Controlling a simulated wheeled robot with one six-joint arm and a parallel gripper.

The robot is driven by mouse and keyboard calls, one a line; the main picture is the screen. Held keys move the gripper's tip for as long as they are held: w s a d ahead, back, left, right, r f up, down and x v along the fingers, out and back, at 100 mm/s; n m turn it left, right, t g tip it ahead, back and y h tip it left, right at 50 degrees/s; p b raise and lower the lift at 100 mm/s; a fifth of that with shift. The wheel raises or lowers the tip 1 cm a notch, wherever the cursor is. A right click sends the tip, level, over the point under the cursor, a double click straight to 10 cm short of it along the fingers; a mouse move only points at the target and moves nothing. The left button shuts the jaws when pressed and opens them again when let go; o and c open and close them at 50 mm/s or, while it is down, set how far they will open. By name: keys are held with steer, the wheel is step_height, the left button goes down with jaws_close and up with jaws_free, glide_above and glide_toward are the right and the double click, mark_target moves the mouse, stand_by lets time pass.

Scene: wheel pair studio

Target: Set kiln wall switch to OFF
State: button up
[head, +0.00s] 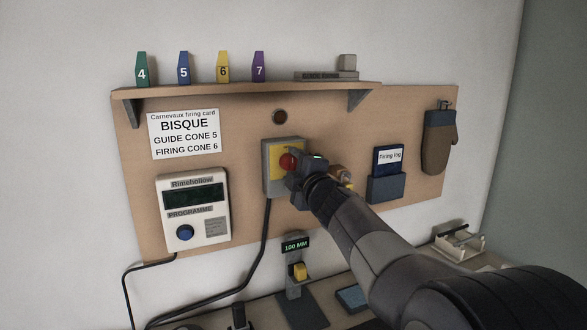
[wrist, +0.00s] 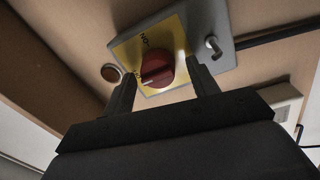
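The kiln wall switch is a grey box (head: 268,186) with a yellow plate (head: 276,172) and a red rotary knob (head: 288,161), mounted on the wooden wall board. In the wrist view the red knob (wrist: 157,68) has a white pointer mark at its lower left, and "ON" shows on the yellow plate (wrist: 127,50). A second label left of the knob is partly hidden. My gripper (head: 298,162) is at the switch. In the wrist view its two fingers (wrist: 160,70) are apart, one on each side of the knob; I cannot tell whether either touches it.
A programme controller (head: 193,208) and firing card (head: 184,133) are to the left. A shelf (head: 245,90) with numbered cones is above. A firing log holder (head: 386,188) and a mitt (head: 438,142) hang right. A height gauge (head: 297,270) stands below on the bench.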

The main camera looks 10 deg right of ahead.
steer(key=v, duration=1.1)
steer(key=shift+w, duration=0.1)
steer(key=shift+c, duration=0.4)
stand_by(0.5)
